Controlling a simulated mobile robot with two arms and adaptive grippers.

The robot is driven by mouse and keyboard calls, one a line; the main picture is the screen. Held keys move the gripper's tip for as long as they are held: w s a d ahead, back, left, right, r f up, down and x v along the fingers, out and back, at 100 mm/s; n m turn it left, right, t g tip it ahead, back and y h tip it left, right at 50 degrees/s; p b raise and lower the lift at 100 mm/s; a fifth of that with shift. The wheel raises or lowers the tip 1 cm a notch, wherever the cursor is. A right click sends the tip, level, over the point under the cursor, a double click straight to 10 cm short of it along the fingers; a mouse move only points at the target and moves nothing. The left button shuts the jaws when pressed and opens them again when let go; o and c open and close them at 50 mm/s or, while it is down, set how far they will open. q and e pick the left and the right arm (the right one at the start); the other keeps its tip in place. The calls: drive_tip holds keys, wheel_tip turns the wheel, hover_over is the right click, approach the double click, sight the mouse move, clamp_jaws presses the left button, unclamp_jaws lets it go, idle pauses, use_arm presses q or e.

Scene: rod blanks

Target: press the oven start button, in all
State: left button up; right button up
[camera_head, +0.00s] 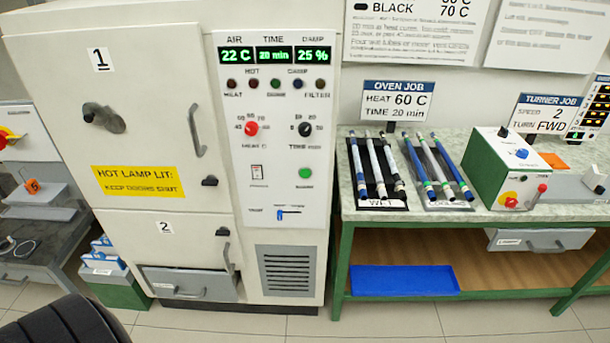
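The oven (150,60) is a tall cream cabinet at the left with a white control panel (271,190). A round green button (306,173), which appears to be the start button, sits at the panel's lower right; its small label is too blurred to read. The displays (275,54) show air 22 C, time 20 min and damp 25 %. Neither gripper is in view.
Oven doors 1 (145,150) and 2 (165,240) look shut. A green-framed bench (430,215) at right holds a wet rack (382,205), a cooling rack (450,205) with rods and a turner (505,165). The oven job sign (397,101) reads 60 C, 20 min.

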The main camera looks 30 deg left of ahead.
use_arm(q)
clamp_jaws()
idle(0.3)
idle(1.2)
